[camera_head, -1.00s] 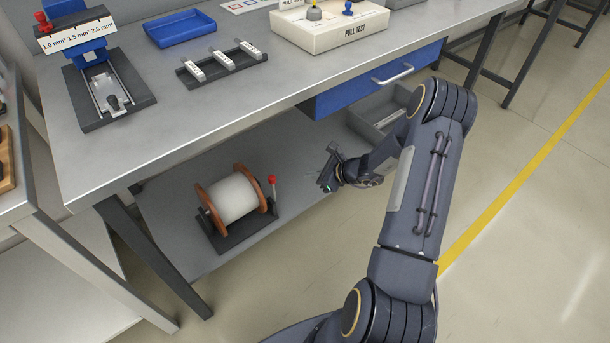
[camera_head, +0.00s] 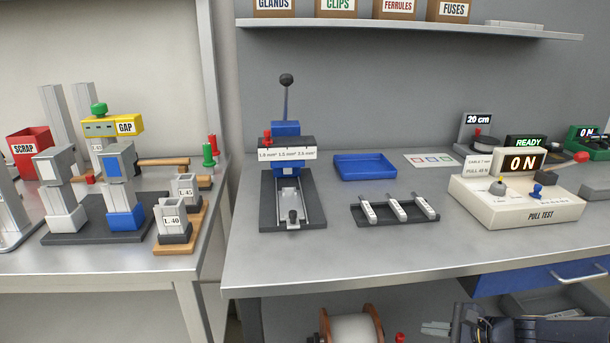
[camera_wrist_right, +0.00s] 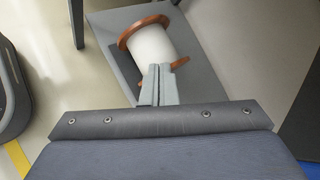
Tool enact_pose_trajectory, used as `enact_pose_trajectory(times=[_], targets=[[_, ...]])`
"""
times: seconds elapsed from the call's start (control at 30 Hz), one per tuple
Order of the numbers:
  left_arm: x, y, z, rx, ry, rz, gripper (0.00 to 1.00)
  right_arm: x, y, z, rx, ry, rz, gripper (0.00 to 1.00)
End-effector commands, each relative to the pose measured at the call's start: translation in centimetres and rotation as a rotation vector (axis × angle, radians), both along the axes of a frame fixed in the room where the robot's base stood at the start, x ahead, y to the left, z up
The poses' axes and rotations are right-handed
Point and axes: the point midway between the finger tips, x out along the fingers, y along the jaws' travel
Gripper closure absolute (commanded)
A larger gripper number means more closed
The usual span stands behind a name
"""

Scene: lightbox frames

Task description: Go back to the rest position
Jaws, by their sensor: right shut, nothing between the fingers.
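My right gripper (camera_head: 437,328) shows at the bottom right of the head view, low in front of the bench and beside the cable spool (camera_head: 355,328). Its arm runs off the lower right corner. In the right wrist view its two fingers (camera_wrist_right: 158,82) are together with nothing between them. The white spool with brown flanges (camera_wrist_right: 153,45) appears beyond the fingertips there, on the grey lower shelf (camera_wrist_right: 110,22). My left gripper is in neither view.
The bench top (camera_head: 370,265) stands above the right arm, with a blue drawer (camera_head: 540,278) at right. Another bench (camera_head: 100,262) stands at left.

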Motion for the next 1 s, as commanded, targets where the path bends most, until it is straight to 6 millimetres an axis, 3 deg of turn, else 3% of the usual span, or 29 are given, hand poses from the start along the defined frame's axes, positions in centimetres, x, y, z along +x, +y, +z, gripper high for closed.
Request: enact_pose_trajectory(times=[0.03,0.2,0.3,0.5,0.8,1.0], targets=[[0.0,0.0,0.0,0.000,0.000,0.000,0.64,-1.7,2.0,2.9,-0.085,-0.064,0.113,1.00],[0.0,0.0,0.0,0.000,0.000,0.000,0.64,-8.8,6.9,8.4,-0.369,-0.238,0.470,1.00],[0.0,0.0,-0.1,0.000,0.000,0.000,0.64,-13.2,8.6,9.9,-0.541,-0.330,0.653,1.00],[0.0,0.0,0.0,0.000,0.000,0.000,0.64,-19.3,9.5,10.4,-0.807,-0.450,0.897,1.00],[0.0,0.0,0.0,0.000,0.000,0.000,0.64,-24.5,8.9,9.3,-1.110,-0.559,1.108,1.00],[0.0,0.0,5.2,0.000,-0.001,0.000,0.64,-24.5,8.8,14.3,-1.113,-0.553,1.112,1.00]])
